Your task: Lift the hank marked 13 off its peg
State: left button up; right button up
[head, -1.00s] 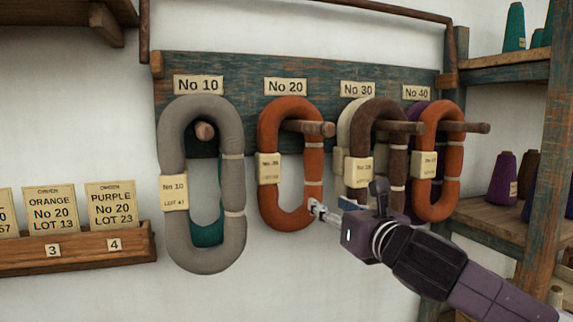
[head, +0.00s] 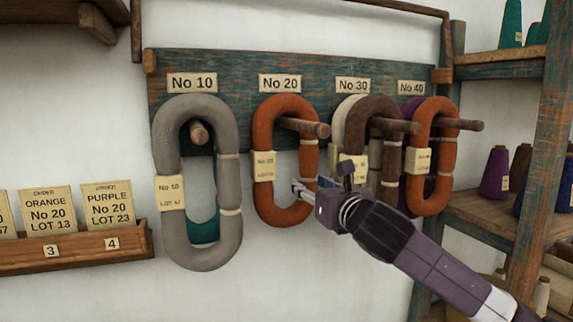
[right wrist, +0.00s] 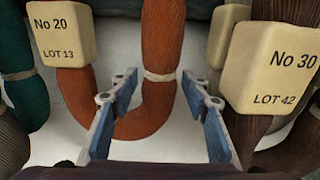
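The orange hank with the tag "No 20 LOT 13" (head: 308,158) hangs on the wooden peg (head: 303,127) under the "No 20" sign. Its tag (right wrist: 62,36) shows at the upper left of the right wrist view. My right gripper (head: 298,189) is at the lower right part of this hank. In the right wrist view the gripper (right wrist: 160,92) is open, with the hank's right strand (right wrist: 161,45) showing between its two fingers. No grip on the strand shows. My left gripper is not in view.
A grey hank (head: 229,190) over a teal one hangs at left under "No 10". Brown and cream hanks (head: 386,105) hang close at right, tagged "No 30 LOT 42" (right wrist: 283,75) in front. Another orange hank (head: 447,150) hangs under "No 40". A card rack (head: 80,250) is at left.

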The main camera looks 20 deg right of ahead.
aim_at(313, 153)
jog(key=c, duration=1)
jog(key=shift+r, duration=0.1)
jog(key=shift+s+r, duration=0.2)
jog(key=shift+r, duration=0.2)
jog(key=r, duration=0.6)
jog(key=shift+s+r, duration=0.2)
jog(key=shift+s+a+f+b, duration=0.15)
jog(key=shift+s+b, duration=0.5)
jog(key=shift+s, duration=2.55)
jog(key=shift+s+a+r+b, duration=0.15)
jog(key=shift+s+b, duration=0.5)
jog(key=shift+s, duration=2.55)
jog(key=shift+s+a+f+b, duration=0.2)
jog(key=shift+s+b, duration=0.45)
jog(key=shift+s, duration=2.55)
